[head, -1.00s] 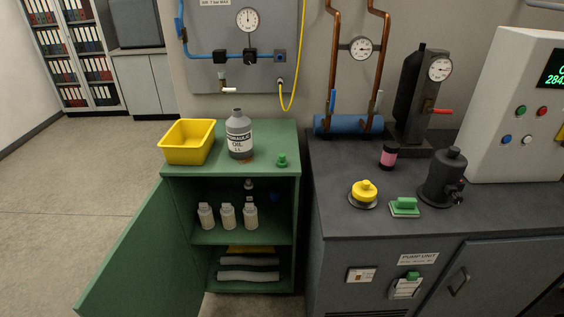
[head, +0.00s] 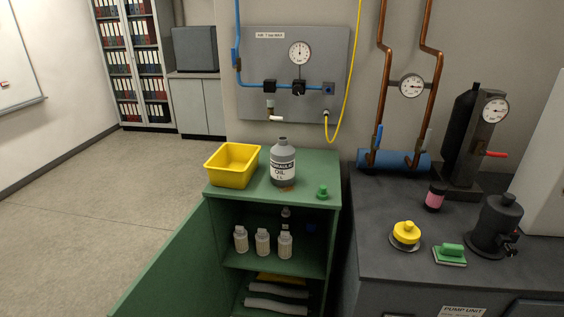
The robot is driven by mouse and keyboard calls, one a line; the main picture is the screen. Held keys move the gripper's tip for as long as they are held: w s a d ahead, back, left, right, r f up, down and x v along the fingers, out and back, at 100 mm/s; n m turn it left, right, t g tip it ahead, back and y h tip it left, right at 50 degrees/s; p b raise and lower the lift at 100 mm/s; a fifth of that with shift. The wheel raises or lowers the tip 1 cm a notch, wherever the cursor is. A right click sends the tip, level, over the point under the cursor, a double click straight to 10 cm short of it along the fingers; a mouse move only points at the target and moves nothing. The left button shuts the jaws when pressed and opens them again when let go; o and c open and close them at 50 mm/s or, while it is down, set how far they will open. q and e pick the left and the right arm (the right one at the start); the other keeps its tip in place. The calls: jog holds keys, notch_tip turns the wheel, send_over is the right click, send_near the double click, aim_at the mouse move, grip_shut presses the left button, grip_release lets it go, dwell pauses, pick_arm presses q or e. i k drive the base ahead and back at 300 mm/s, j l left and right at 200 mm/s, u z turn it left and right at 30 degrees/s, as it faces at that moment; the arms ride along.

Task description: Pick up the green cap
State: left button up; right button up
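The small green cap (head: 322,192) sits on top of the green cabinet (head: 303,200), near its right front corner. The grey hydraulic oil bottle (head: 283,165) stands to its left, with no cap visible on its neck. Neither of my grippers shows in the head view.
A yellow bin (head: 232,166) stands on the cabinet's left side. The cabinet door (head: 165,262) hangs open to the left, with several white bottles (head: 262,243) inside.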

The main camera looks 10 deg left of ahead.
aim_at(323, 195)
jog(key=i+l, duration=0.15)
jog(key=l, duration=0.2)
jog(key=i+l+u, duration=0.1)
jog(key=l, duration=0.3)
jog(key=i+l+u, duration=0.1)
jog(key=l, duration=0.25)
jog(key=i+l, duration=0.2)
jog(key=l, duration=0.2)
